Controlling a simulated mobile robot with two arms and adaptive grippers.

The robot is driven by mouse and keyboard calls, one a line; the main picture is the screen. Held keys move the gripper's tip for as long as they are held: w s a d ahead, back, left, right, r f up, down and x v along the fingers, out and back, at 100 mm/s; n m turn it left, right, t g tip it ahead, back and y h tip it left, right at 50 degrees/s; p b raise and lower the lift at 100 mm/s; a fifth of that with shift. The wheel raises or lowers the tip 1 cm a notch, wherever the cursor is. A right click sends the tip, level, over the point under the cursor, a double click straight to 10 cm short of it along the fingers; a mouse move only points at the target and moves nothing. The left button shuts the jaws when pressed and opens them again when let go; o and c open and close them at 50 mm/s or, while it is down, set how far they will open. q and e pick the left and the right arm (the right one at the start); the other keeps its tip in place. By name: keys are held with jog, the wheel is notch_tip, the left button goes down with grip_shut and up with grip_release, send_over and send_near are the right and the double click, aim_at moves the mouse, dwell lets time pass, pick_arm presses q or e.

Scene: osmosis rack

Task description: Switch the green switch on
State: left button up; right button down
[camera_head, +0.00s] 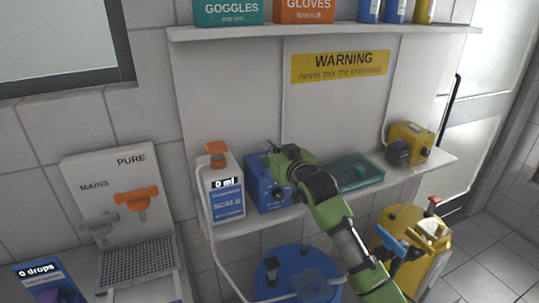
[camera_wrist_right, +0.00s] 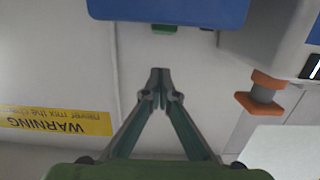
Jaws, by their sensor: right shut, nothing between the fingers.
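A blue box (camera_head: 266,183) with a dark knob on its front stands on the shelf. It fills the top middle of the right wrist view (camera_wrist_right: 168,8). A small green piece, seemingly the green switch (camera_wrist_right: 163,30), sticks out from the edge of the box there. I cannot make out this switch in the head view. My right gripper (camera_wrist_right: 160,73) is shut and empty, its fingertips pointing towards the green switch with a visible gap between. In the head view the right gripper (camera_head: 279,155) is above and in front of the blue box. My left gripper is not in view.
A white scale container (camera_head: 223,190) with an orange cap stands left of the blue box. A teal tray (camera_head: 358,175) and a yellow box (camera_head: 410,142) are to its right. The upper shelf (camera_head: 320,31) overhangs. Blue (camera_head: 298,268) and yellow (camera_head: 400,218) barrels stand below.

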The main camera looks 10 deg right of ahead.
jog(key=shift+w+f+p, duration=0.2)
jog(key=shift+f+p, duration=0.2)
jog(key=shift+f, duration=1.6)
jog(key=p, duration=0.2)
jog(key=shift+w+r+g+p, duration=0.1)
jog(key=shift+w+g+p, duration=0.05)
jog(key=shift+g+p, duration=0.2)
jog(key=shift+f+b, duration=0.3)
jog(key=shift+f, duration=0.05)
jog(key=r+p, duration=0.2)
jog(key=r, duration=0.1)
jog(key=r+p, duration=0.1)
jog(key=shift+w+r+p, duration=0.15)
jog(key=shift+w+p, duration=0.1)
jog(key=shift+p, duration=0.1)
jog(key=shift+s+a, duration=0.1)
jog(key=shift+s, duration=0.15)
jog(key=r+b+v, duration=0.1)
jog(key=b+v, duration=0.2)
jog(key=v, duration=0.6)
jog(key=shift+r, duration=0.45)
